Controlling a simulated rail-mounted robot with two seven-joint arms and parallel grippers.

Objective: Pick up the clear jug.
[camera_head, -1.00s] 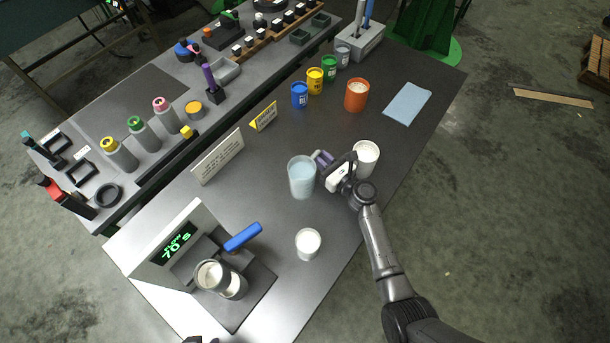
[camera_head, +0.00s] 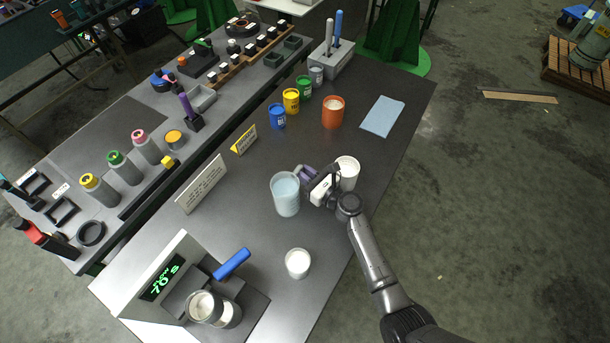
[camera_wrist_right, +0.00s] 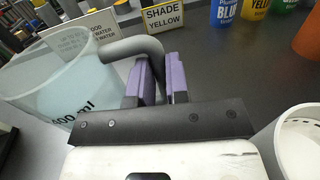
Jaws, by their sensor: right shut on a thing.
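The clear jug (camera_head: 286,196) stands upright on the dark table, near its middle, and looks pale blue inside. In the right wrist view the jug (camera_wrist_right: 62,88) is at the left, with its curved handle (camera_wrist_right: 128,48) reaching in between the purple finger pads. My right gripper (camera_head: 309,174) is at the jug's right side, shut on the handle; it also shows in the right wrist view (camera_wrist_right: 157,82). Whether the jug's base touches the table cannot be told for sure. My left gripper is not in view.
A white cup (camera_head: 347,172) stands close behind my right gripper, and another white cup (camera_head: 298,263) stands nearer the front. Blue (camera_head: 277,116), yellow (camera_head: 291,100) and orange (camera_head: 333,112) pots stand farther back. A device with a green display (camera_head: 160,281) is at front left.

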